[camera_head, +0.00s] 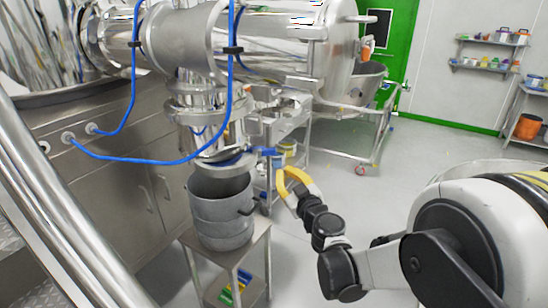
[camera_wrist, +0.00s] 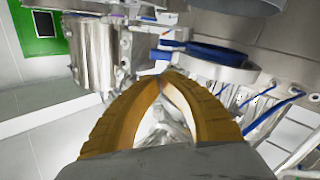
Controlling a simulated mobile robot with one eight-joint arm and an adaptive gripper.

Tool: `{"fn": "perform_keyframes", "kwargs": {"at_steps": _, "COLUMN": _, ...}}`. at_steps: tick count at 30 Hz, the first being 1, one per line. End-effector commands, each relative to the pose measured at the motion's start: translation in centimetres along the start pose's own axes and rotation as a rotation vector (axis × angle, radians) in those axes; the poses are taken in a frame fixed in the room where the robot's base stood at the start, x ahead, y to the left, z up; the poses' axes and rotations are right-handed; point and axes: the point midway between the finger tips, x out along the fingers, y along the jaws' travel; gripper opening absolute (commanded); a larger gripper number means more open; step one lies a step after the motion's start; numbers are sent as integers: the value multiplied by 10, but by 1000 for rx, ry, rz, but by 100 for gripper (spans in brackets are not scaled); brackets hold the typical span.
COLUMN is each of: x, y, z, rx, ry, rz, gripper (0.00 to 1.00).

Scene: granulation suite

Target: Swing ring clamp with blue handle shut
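The ring clamp with its blue band (camera_head: 225,159) sits around the outlet below the steel vessel, just above a steel bucket. Its blue handle (camera_head: 264,151) sticks out to the right in the head view. In the wrist view the blue ring (camera_wrist: 222,54) is beyond my fingers, up and to the right, and a blue handle part (camera_wrist: 172,43) shows left of it. My gripper (camera_head: 284,170) has yellow fingers just right of and below the handle. In the wrist view its fingertips (camera_wrist: 162,78) come together with nothing clearly held. Contact with the handle cannot be made out.
The steel bucket (camera_head: 222,222) stands on a small steel stand (camera_head: 258,240) below the clamp. A blue hose (camera_head: 228,95) hangs in front of the vessel. A steel cart (camera_head: 350,140) stands behind.

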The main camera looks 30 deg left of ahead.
Motion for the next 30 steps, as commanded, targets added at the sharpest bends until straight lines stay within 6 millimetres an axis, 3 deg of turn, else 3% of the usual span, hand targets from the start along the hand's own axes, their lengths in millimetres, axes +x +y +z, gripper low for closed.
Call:
{"fn": "perform_keyframes", "kwargs": {"at_steps": 4, "x": -13, "y": -4, "z": -2, "rx": 245, "ry": -13, "rz": 59, "gripper": 0}}
{"fn": "perform_keyframes", "kwargs": {"at_steps": 11, "x": -7, "y": -4, "z": -2, "rx": 341, "ry": -14, "rz": 82, "gripper": 0}}
{"fn": "perform_keyframes", "kwargs": {"at_steps": 24, "x": 80, "y": 2, "z": 3, "rx": 337, "ry": -14, "rz": 80, "gripper": 0}}
{"fn": "perform_keyframes", "kwargs": {"at_steps": 30, "x": 110, "y": 4, "z": 3, "rx": 336, "ry": -13, "rz": 80, "gripper": 0}}
